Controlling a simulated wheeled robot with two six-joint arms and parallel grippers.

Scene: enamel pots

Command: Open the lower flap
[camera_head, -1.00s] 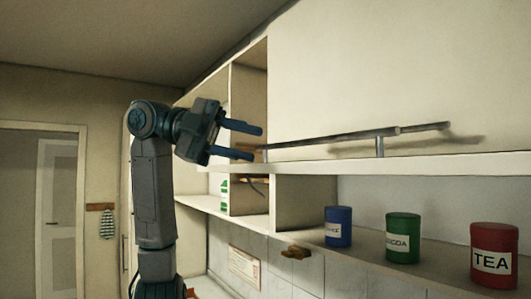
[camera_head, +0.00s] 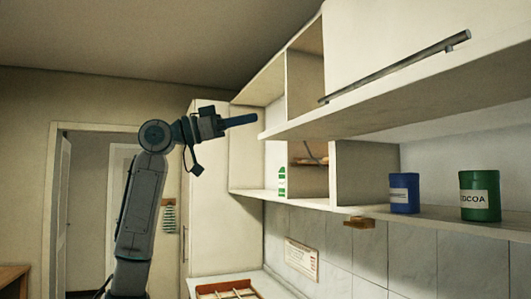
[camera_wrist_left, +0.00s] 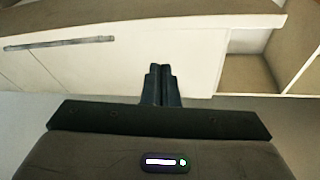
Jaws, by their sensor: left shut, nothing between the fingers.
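The flap (camera_head: 365,42) is a plain cream panel at the upper right of the head view, with a long grey bar handle (camera_head: 395,68) along its lower part. It looks closed above a thick shelf board. Its top is cut off by the frame. In the left wrist view the panel (camera_wrist_left: 190,45) and its bar handle (camera_wrist_left: 58,43) appear upside down, with the handle at the left. My left gripper (camera_head: 257,119) is shut and empty, left of the flap and apart from the handle. Its fingertips (camera_wrist_left: 160,70) show together in front of the panel. My right gripper is out of view.
Open compartments (camera_head: 303,70) lie left of the flap. On the lower shelf stand a blue canister (camera_head: 404,194) and a green cocoa canister (camera_head: 480,196). A wooden tray (camera_head: 228,290) lies below on the counter. A doorway is at the left.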

